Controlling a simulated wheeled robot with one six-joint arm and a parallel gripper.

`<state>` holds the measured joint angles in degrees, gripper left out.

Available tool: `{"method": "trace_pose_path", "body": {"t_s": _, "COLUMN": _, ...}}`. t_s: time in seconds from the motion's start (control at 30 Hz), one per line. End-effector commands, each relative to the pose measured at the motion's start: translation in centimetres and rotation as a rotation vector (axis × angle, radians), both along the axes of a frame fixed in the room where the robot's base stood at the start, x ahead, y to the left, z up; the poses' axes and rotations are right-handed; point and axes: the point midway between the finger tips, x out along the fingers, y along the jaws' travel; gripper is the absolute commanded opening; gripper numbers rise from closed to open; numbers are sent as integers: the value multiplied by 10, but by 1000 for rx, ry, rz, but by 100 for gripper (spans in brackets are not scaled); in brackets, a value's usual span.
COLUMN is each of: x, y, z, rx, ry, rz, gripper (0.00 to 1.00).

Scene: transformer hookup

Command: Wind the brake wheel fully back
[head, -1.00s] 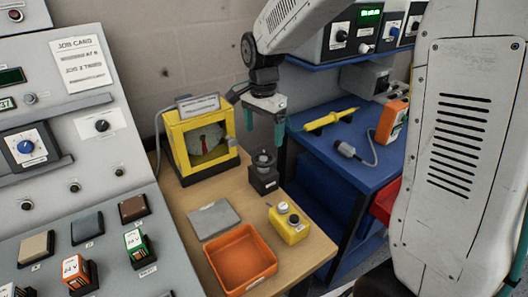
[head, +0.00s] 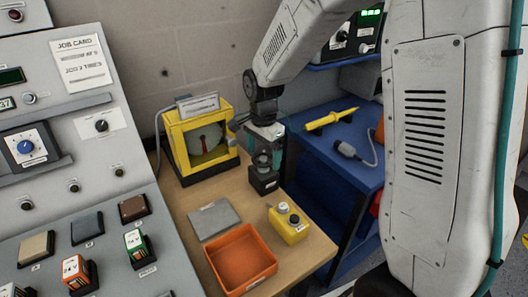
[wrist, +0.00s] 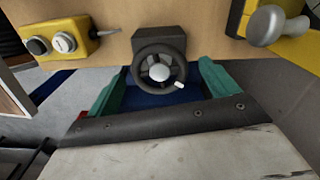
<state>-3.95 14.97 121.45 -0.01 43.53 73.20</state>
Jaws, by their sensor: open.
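The brake wheel (wrist: 150,85) is a small dark spoked handwheel with a pale hub and a white mark on its lower right rim. It sits on a dark block (wrist: 160,40) on the wooden bench. In the head view the block (head: 264,184) shows, and the wheel is largely hidden by my gripper (head: 265,155). My gripper is open, pointing down over the wheel. In the wrist view its teal fingers (wrist: 163,68) stand either side of the wheel with gaps between; I see no contact.
A yellow-framed box (head: 168,135) with a knob (wrist: 270,28) stands close by. A yellow two-button box (head: 289,224), an orange tray (head: 213,262) and a grey plate (head: 214,219) lie in front. A blue bench (head: 345,165) is at right, a grey console (head: 60,200) at left.

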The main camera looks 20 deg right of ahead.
Motion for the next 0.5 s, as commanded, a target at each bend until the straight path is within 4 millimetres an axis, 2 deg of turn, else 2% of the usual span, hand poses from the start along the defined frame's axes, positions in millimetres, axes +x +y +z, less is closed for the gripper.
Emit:
{"method": "trace_pose_path", "body": {"t_s": 0.03, "x": 0, "y": 0, "z": 0, "rx": 0, "ry": 0, "rz": 0, "gripper": 84}}
{"method": "trace_pose_path", "body": {"t_s": 0.1, "x": 0, "y": 0, "z": 0, "rx": 0, "ry": 0, "rz": 0, "gripper": 64}}
{"method": "trace_pose_path", "body": {"t_s": 0.2, "x": 0, "y": 0, "z": 0, "rx": 0, "ry": 0, "rz": 0, "gripper": 42}}
{"method": "trace_pose_path", "body": {"t_s": 0.5, "x": 0, "y": 0, "z": 1, "rx": 0, "ry": -1, "rz": 29, "gripper": 42}}
